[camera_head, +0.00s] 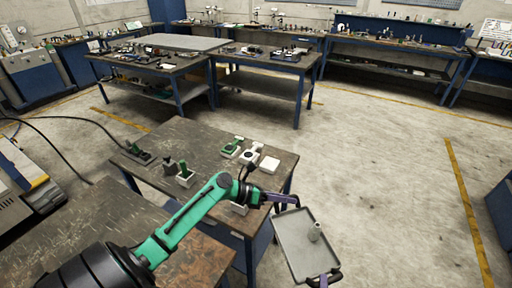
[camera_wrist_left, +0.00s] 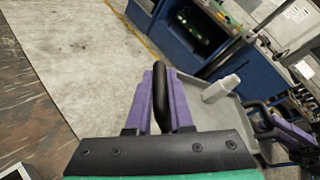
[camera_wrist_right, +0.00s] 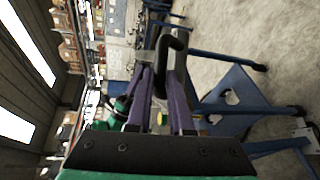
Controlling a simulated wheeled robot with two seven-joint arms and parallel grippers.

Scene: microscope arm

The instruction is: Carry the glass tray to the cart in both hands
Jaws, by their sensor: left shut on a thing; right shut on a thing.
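The grey tray (camera_head: 297,252) is held up off the floor to the right of the worktable. My left gripper (camera_head: 282,199) is shut on the tray's black handle at the upper end; that handle (camera_wrist_left: 160,95) sits between the purple fingers in the left wrist view. My right gripper (camera_head: 320,280) is shut on the handle at the lower end, partly cut off by the frame edge. In the right wrist view its fingers hold that handle (camera_wrist_right: 168,62).
The worn worktable (camera_head: 205,145) carries green and white small items near the left arm. Other benches (camera_head: 265,60) stand at the back. Bare floor (camera_head: 390,170) lies to the right, up to a blue unit (camera_head: 500,205) at the right edge.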

